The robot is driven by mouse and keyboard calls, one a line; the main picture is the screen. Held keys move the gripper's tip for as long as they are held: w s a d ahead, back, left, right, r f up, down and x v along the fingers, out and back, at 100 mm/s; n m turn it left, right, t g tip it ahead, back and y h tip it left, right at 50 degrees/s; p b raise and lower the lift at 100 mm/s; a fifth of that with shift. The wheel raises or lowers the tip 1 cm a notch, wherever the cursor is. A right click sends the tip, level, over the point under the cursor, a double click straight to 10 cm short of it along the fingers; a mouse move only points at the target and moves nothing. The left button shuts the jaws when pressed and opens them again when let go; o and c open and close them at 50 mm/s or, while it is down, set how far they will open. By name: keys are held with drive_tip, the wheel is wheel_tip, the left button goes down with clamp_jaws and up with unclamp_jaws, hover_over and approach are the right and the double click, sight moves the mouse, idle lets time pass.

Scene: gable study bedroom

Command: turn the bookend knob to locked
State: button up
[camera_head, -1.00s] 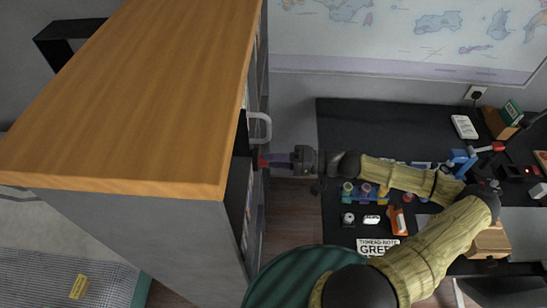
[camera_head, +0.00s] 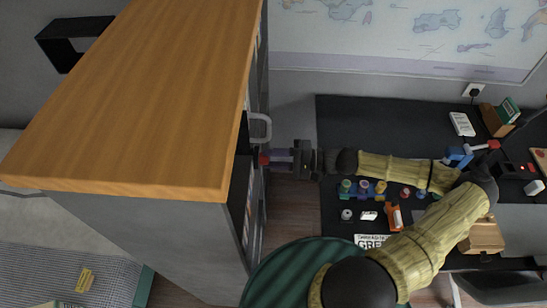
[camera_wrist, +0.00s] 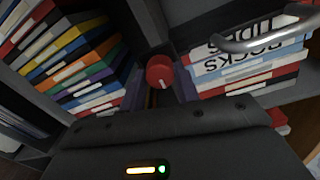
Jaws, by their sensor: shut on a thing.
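The round red bookend knob (camera_wrist: 160,72) shows in the middle of the wrist view, with a short pale mark on its face. In the head view only a small bit of the red knob (camera_head: 264,160) shows at the shelf's open side. My gripper (camera_wrist: 160,86) has one purple finger on each side of the knob and is shut on it. In the head view my gripper (camera_head: 272,158) reaches left into the shelf. The bookend's dark body is mostly hidden behind the knob, and I cannot read any locked marking.
Colourful binders (camera_wrist: 75,65) lean left of the knob. Stacked books (camera_wrist: 245,70) lie to its right, below a curved metal handle (camera_wrist: 270,38). The wood-topped bookcase (camera_head: 140,100) fills the left; a black desk (camera_head: 370,125) with small items lies under my arm.

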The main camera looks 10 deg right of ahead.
drive_tip(key=o, duration=1)
drive_tip(key=shift+c, duration=0.2)
drive_tip(key=shift+d, duration=0.1)
drive_tip(key=s+d+b, duration=0.3)
drive_tip(key=d+b, duration=0.2)
drive_tip(key=d, duration=1.2)
drive_tip(key=shift+s+r, duration=0.15)
drive_tip(key=shift+r, duration=0.1)
drive_tip(key=shift+a, duration=0.15)
